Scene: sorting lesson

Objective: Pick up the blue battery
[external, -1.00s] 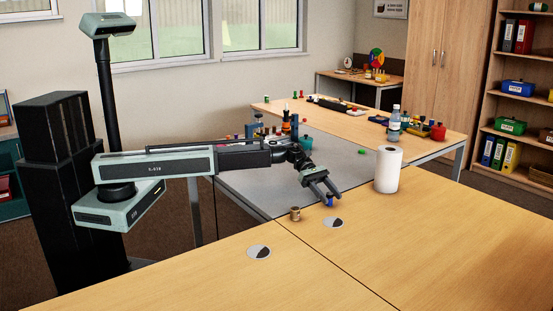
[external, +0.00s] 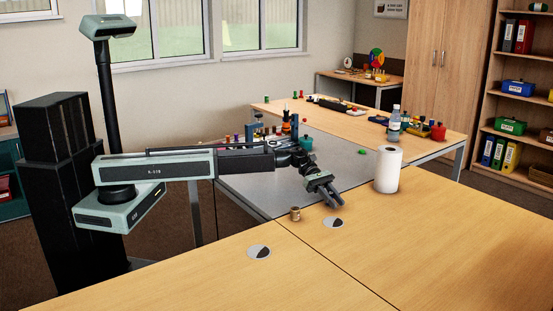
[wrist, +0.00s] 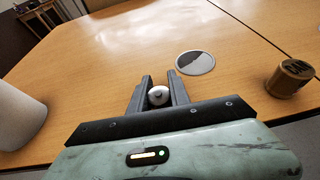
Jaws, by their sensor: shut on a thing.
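The blue battery (wrist: 158,96) shows in the wrist view as a round silver end with a small nub, between my two fingers. Its blue side is hidden there. My gripper (wrist: 160,80) is shut on it, one finger on each side. In the external view my gripper (external: 334,199) is low at the table's left edge, between a brown cylinder and a white paper roll. The battery cannot be made out in that view now; the fingers cover it.
The brown cylinder (external: 295,214) stands left of my gripper; it also shows in the wrist view (wrist: 289,78). The white paper roll (external: 388,170) stands to the right. Two flat grey-and-black discs (external: 333,222) (external: 259,252) lie on the wooden table (external: 430,240). Its front is clear.

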